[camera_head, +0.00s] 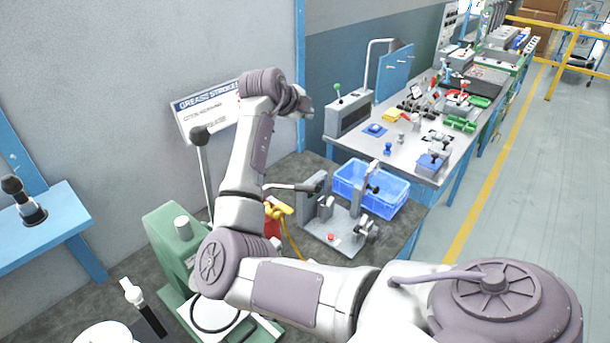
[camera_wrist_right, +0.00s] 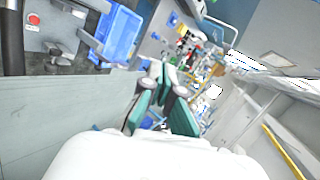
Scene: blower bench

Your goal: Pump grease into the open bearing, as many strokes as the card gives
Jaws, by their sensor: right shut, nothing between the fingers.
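The card (camera_head: 208,106), headed "GREASE STROKES", stands against the wall; its smaller print is too blurred to read. In front of it is a green machine (camera_head: 172,238) beside a lever with a black knob (camera_head: 200,136). A red item with a yellow top (camera_head: 273,226) is partly behind my right arm. A grey bench fixture (camera_head: 343,229) with a red button stands to its right; it also shows in the wrist view (camera_wrist_right: 52,22). I cannot tell which part is the open bearing. My right gripper (camera_wrist_right: 165,75) is shut and empty, held up clear of the bench. My left gripper is not in view.
A blue crate (camera_head: 382,203) stands behind the fixture. A long bench (camera_head: 405,140) crowded with small parts runs to the back right. A blue shelf (camera_head: 50,222) is at the left. My right arm covers much of the near bench. The floor at right is clear.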

